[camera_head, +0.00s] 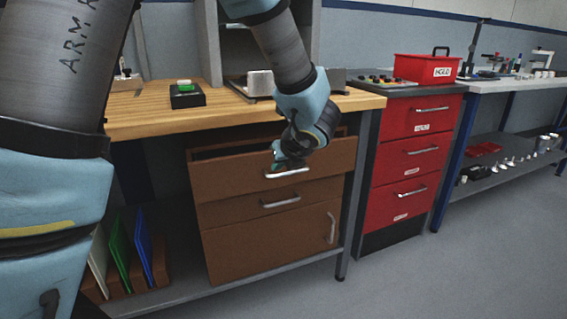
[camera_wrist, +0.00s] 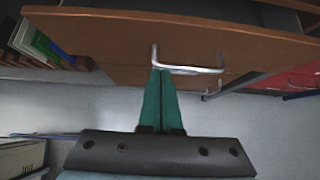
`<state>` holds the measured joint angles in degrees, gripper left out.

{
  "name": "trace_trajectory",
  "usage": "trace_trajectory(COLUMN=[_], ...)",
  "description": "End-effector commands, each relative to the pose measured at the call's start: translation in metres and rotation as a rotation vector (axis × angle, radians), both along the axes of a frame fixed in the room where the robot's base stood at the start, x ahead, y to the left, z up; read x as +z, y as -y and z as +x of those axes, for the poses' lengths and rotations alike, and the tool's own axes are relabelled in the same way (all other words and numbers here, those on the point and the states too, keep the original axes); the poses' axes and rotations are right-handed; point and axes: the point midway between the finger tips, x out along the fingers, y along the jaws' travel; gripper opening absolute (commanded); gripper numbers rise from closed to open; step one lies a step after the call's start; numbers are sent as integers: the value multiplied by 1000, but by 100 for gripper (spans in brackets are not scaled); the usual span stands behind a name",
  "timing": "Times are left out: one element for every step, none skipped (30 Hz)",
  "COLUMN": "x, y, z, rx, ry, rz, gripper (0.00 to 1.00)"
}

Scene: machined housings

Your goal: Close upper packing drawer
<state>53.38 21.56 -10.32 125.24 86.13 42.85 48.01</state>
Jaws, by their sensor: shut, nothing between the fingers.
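The upper packing drawer (camera_head: 225,178) is the top brown drawer under the wooden bench. It stands partly open, with a dark gap showing behind its front. Its silver bar handle (camera_head: 287,172) runs across the front; in the wrist view the handle (camera_wrist: 190,69) crosses near the top middle. My gripper (camera_head: 276,166) is at the drawer front, by the left part of the handle. In the wrist view my green fingers (camera_wrist: 161,75) are pressed together, with tips at the handle's left end. I cannot tell whether they touch the handle or front.
Below are a closed middle drawer (camera_head: 250,206) and a brown door (camera_head: 265,248). A red drawer cabinet (camera_head: 412,155) stands to the right. The wooden benchtop (camera_head: 145,118) overhangs the drawers. Colored panels (camera_head: 120,245) stand at lower left. The floor in front is clear.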

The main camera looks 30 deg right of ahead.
Motion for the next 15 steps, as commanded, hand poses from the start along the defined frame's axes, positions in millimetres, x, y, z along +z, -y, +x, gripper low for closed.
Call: trace_trajectory(x=[-11,-15,-20,-23,-22,-20,-20,-20,-20,-19,-19,-20,-20,-20,-20], y=[-1,0,0,0,0,1,1,1,2,2,2,3,3,3,3], z=[9,13,19,23,28,35,39,43,48,51,53,56,58,59,61], rx=[4,2,3,3,4,4,5,5,4,3,2,1,1,1,1], ry=[-2,-1,-1,-1,0,0,0,0,0,1,1,0,0,0,0], rz=[2,2,3,3,0,-2,-1,-1,0,0,-1,0,0,0,0], gripper=[0,0,0,0,0,0,0,0,0,0,0,0,0,0,0])
